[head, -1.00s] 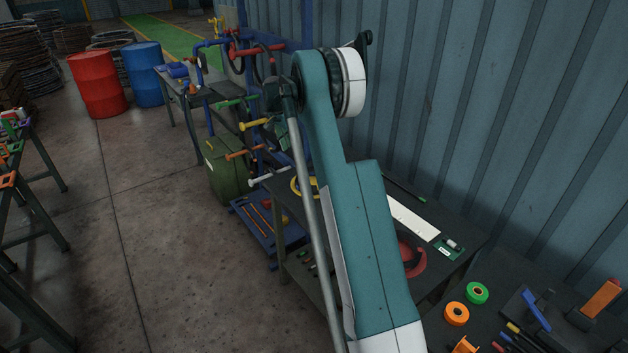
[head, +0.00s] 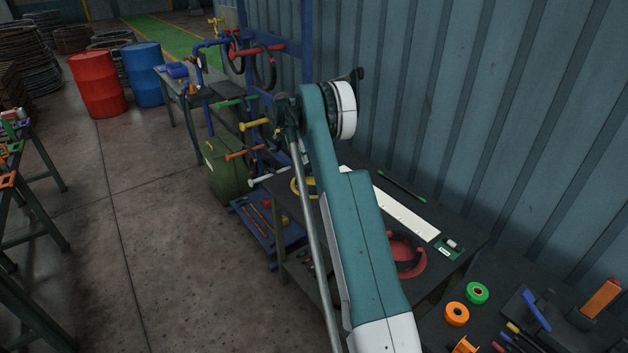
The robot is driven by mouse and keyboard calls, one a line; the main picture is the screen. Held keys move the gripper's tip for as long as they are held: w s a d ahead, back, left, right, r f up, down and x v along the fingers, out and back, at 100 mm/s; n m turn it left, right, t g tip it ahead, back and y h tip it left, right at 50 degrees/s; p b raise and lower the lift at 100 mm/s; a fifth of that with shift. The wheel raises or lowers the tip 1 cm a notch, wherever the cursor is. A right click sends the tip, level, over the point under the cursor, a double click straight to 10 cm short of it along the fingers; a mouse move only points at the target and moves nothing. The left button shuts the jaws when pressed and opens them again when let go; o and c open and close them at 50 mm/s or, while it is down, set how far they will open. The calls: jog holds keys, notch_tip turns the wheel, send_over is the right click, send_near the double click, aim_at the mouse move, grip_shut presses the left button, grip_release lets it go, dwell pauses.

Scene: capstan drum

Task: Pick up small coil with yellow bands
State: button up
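Dark coils hang on the rack behind my arm: one (head: 265,69) below the red hook, another (head: 237,60) just left of it. They are too small and dark to tell whether either has yellow bands. My teal arm runs up the middle of the head view, and its dark far end is in front of the rack, right of the coloured hooks. I cannot make out my gripper's fingers there, nor whether they hold anything or touch a coil.
The blue rack (head: 294,32) carries red, green, yellow, orange and white hooks. A dark bench (head: 352,160) with a white strip (head: 405,213) and a red curved part (head: 408,256) stands below it. A green case (head: 226,170) is on the floor. The corrugated wall is close at right.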

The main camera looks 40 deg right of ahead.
aim_at(306, 170)
jog(key=shift+x, duration=1.25)
jog(key=shift+f, duration=0.1)
jog(key=shift+x, duration=2.55)
jog(key=shift+s, duration=0.1)
grip_shut()
